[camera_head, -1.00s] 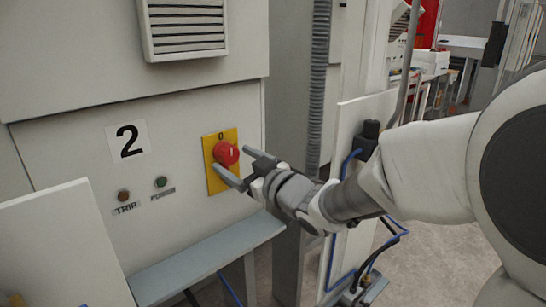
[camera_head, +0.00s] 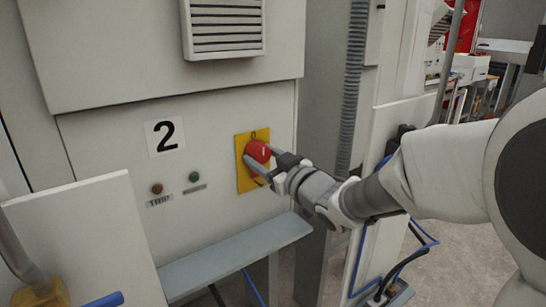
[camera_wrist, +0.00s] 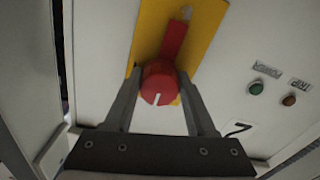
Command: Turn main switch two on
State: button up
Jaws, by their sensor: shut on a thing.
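The red rotary main switch (camera_head: 258,151) sits on a yellow plate (camera_head: 246,184) on the grey cabinet front, to the right of a "2" label (camera_head: 165,136). In the wrist view the red knob (camera_wrist: 158,84) has a white mark on its face, and a red handle part (camera_wrist: 174,40) runs towards a small grey mark on the yellow plate (camera_wrist: 206,22). My gripper (camera_head: 268,164) is at the switch, with its fingers on both sides of the knob and shut on it. The wrist view shows the two fingers (camera_wrist: 158,92) flanking the knob. The fingertips are partly hidden behind it.
A brown TRIP lamp (camera_head: 157,188) and a green lamp (camera_head: 194,177) are left of the switch. A grey ledge (camera_head: 235,255) juts out below. A white panel (camera_head: 85,235) stands at the left, and a ribbed conduit (camera_head: 352,90) runs down at the right.

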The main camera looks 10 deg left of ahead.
grip_shut()
jog(key=shift+m, duration=0.4)
jog(key=m+p, duration=0.1)
jog(key=m, duration=0.2)
jog(key=shift+r+p, duration=0.15)
jog(key=shift+p, duration=0.2)
jog(key=m+p, duration=0.3)
jog(key=m, duration=0.2)
jog(key=shift+s, duration=0.1)
jog(key=m+p, duration=0.2)
jog(key=m, duration=0.3)
jog(key=shift+a+r+p, duration=0.1)
jog(key=shift+p, duration=0.25)
jog(key=shift+s+m+p, duration=0.1)
jog(key=shift+m+p, duration=1.15)
jog(key=shift+m, duration=0.65)
jog(key=shift+a+m, duration=0.1)
jog(key=shift+m, duration=0.2)
jog(key=o, duration=1.3)
grip_release()
